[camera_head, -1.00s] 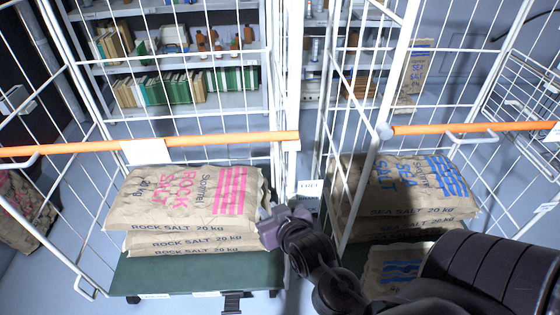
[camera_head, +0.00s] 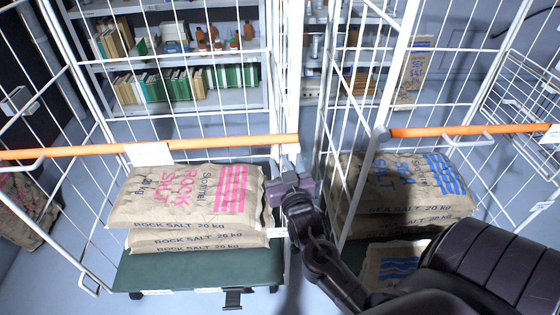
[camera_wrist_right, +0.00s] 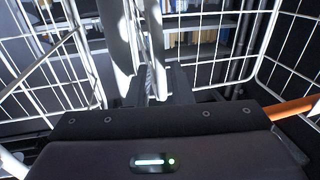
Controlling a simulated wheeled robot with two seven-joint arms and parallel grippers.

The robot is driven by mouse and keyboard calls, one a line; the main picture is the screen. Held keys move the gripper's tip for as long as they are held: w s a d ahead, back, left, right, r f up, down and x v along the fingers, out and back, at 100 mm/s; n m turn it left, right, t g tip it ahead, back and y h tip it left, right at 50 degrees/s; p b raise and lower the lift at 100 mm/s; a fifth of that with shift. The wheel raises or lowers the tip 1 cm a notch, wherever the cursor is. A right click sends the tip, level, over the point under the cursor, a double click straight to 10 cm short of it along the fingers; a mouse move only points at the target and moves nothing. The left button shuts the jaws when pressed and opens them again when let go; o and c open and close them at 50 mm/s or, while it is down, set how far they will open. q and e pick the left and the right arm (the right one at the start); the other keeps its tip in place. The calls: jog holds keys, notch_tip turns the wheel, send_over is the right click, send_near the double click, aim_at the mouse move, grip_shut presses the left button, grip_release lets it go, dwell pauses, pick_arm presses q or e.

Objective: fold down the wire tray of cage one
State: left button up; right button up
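The left wire cage holds stacked rock salt sacks (camera_head: 190,205) and has an orange bar (camera_head: 220,143) across its front. The right wire cage holds sea salt sacks (camera_head: 400,195) behind a similar orange bar (camera_head: 470,130). I cannot tell from a readable label which is cage one, nor pick out its wire tray for certain. My right gripper (camera_head: 290,183) is between the cages, beside the left cage's right front post. In the right wrist view its fingers (camera_wrist_right: 156,88) look apart, with white uprights (camera_wrist_right: 155,45) beyond and between them; contact is unclear. My left gripper is out of view.
Shelves (camera_head: 185,68) with books and bottles stand behind the cages. A wire basket (camera_head: 525,95) shows at the far right. The left cage's green base (camera_head: 190,275) is low at the front. My right arm covers the lower right. Another sack (camera_head: 25,210) lies at far left.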

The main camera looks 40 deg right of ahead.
jog(key=shift+w, duration=0.2)
grip_shut()
jog(key=shift+w, duration=0.1)
